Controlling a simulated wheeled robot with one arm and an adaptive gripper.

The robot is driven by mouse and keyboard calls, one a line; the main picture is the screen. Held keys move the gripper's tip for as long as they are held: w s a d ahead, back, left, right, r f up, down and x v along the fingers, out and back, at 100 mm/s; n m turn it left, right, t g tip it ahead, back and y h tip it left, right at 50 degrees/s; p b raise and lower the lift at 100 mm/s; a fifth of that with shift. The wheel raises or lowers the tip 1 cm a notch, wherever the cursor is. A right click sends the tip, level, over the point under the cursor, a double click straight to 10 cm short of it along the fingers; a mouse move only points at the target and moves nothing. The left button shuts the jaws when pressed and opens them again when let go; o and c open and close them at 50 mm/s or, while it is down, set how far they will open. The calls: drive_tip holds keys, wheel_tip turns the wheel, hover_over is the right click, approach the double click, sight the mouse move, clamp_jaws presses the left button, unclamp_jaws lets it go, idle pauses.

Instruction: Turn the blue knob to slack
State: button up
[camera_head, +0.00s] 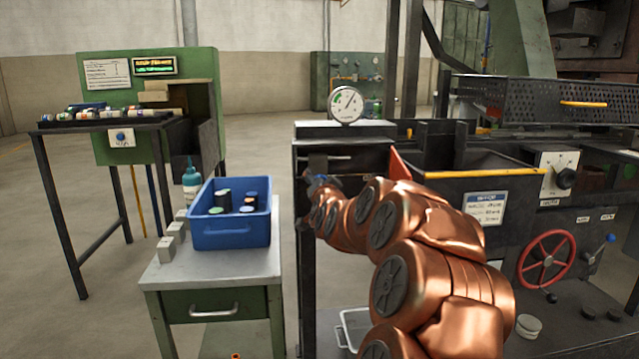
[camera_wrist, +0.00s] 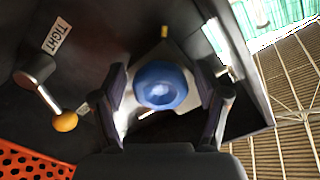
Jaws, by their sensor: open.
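The blue knob (camera_wrist: 161,86) is round and shows in the middle of the wrist view, in front of a pale plate on a dark panel. My gripper (camera_wrist: 164,99) is open, with one finger on each side of the knob. I cannot tell whether either finger touches it. A tilted white label reading TIGHT (camera_wrist: 58,36) is on the panel at upper left. No slack label can be read. In the head view my copper arm reaches to the dark cabinet (camera_head: 340,148), and the gripper end is small and partly hidden there.
A lever with a yellow ball (camera_wrist: 65,121) stands left of the knob, near an orange perforated sheet (camera_wrist: 30,160). A round gauge (camera_head: 345,103) tops the cabinet. A blue bin (camera_head: 232,237) sits on the side table; a red handwheel (camera_head: 546,260) is at right.

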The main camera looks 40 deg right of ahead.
drive_tip(key=shift+s, duration=0.1)
drive_tip(key=v, duration=1.1)
drive_tip(key=shift+s+a, duration=0.3)
idle(0.5)
drive_tip(key=w+a+n+g+y+p, duration=0.1)
drive_tip(key=w+a+n+y+p, duration=0.2)
drive_tip(key=a+n+y+p, duration=0.75)
drive_tip(key=s+a+g+p, duration=0.3)
drive_tip(key=a, duration=0.6)
drive_tip(key=s+a+g+p, duration=0.2)
drive_tip(key=s+a, duration=0.1)
drive_tip(key=a, duration=0.5)
drive_tip(key=s+a+r+n+g+p, duration=0.1)
drive_tip(key=s+a+r+g+p, duration=0.1)
drive_tip(key=s, duration=0.7)
drive_tip(key=s+a+r+n+g+p, duration=0.2)
drive_tip(key=s+a+g+p, duration=0.2)
drive_tip(key=s+p, duration=0.2)
drive_tip(key=s+a+r+n+g+p, duration=0.1)
drive_tip(key=s+a+r+g+p, duration=0.1)
drive_tip(key=s, duration=0.9)
drive_tip(key=a+g+p, duration=0.1)
drive_tip(key=g+p, duration=0.1)
drive_tip(key=p, duration=0.1)
drive_tip(key=shift+s+a+r, duration=0.15)
drive_tip(key=shift+s+a, duration=0.15)
